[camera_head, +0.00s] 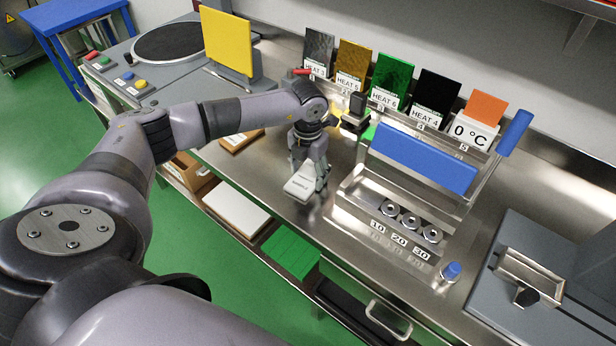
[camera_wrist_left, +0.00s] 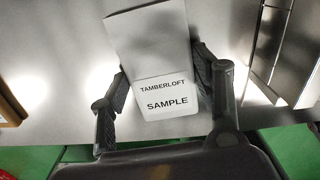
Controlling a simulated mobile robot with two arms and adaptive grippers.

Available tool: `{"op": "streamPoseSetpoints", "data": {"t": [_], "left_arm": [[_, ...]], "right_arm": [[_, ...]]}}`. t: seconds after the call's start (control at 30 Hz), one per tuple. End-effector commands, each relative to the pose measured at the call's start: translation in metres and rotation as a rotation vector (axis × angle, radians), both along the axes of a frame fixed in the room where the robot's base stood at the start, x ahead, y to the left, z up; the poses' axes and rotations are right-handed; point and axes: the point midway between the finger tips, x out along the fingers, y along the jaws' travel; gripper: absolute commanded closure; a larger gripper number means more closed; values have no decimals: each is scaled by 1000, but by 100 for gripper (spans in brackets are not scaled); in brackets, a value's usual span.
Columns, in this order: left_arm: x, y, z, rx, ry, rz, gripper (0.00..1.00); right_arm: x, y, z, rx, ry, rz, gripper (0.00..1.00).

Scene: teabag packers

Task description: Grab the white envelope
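The white envelope (camera_head: 302,183) lies on the steel worktop, under my left gripper (camera_head: 309,172). In the left wrist view the envelope (camera_wrist_left: 150,45) reads "TAMBERLOFT SAMPLE" and runs lengthwise between the two fingers of my left gripper (camera_wrist_left: 161,65). One finger is on each side of it, with what looks like a narrow gap at each, so the gripper looks open. In the head view the gripper hides part of the envelope. My right gripper is in neither view.
Right of the envelope stands a steel rack (camera_head: 372,205) with round weights and a blue-handled press (camera_head: 425,160). Coloured HEAT cards (camera_head: 391,78) line the back. A grey machine with a dark disc (camera_head: 168,42) is at the left. The worktop's front edge is close.

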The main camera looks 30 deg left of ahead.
Motion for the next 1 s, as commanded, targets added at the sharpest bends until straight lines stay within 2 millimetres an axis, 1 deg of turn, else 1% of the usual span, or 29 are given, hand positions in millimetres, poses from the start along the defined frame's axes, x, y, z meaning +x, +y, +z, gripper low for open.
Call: {"op": "streamPoseSetpoints", "data": {"t": [0.03,0.23,0.5,0.67,0.77,0.87,0.97,1.0], "left_arm": [[0,0,0,0,0,0,48],[0,0,0,0,0,0,61],[0,0,1,0,-1,0,61],[1,0,11,0,-4,1,61],[1,0,23,-1,-5,1,61],[2,0,43,0,-6,0,61],[2,0,70,0,-8,0,61],[2,0,82,-1,-9,0,61]], "right_arm": [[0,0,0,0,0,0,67],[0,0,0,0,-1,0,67],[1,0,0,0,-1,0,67],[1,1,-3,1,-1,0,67],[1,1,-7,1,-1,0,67],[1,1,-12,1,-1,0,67],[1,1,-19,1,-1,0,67],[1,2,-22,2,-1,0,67]]}}
